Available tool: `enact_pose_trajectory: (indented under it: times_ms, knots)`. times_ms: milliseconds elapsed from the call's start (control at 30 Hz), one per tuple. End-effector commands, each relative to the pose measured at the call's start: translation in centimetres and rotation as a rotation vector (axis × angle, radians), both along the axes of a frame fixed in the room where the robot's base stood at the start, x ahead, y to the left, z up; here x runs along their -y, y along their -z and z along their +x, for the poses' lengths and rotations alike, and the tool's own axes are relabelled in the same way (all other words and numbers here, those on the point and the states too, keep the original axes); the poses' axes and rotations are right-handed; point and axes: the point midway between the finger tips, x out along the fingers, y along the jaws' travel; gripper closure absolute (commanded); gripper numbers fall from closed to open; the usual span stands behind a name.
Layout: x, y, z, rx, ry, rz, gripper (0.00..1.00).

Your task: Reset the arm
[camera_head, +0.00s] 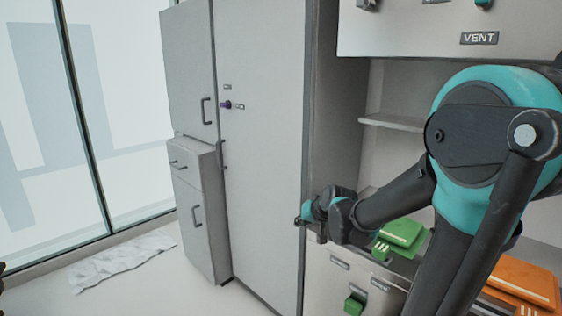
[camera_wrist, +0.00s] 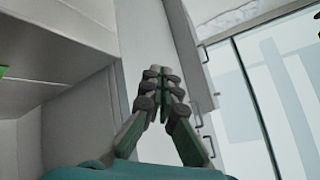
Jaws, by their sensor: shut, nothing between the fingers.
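My arm reaches in from the right in the head view, and my gripper (camera_head: 304,221) points left, in front of the edge of the tall grey cabinet. In the wrist view my gripper (camera_wrist: 158,72) has its fingers together and nothing between them. From these views I cannot tell how near the fingertips are to the cabinet panel behind them.
Grey cabinets (camera_head: 262,140) stand left of the gripper. A white sheet (camera_head: 122,260) lies by the window. A panel marked VENT (camera_head: 478,38) hangs above.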

Motion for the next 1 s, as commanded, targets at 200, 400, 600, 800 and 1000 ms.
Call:
enact_pose_trajectory:
  times_ms: [200,400,600,800,1000]
  knots:
    - [5.9,4.9,-9.2,-0.137,0.014,-0.171,1.00]
    - [10.3,8.7,-16.7,-0.258,0.039,-0.300,1.00]
    - [12.4,10.5,-20.7,-0.327,0.057,-0.365,1.00]
    - [12.8,10.8,-21.4,-0.339,0.061,-0.377,1.00]
    - [12.8,10.8,-21.3,-0.338,0.060,-0.377,1.00]
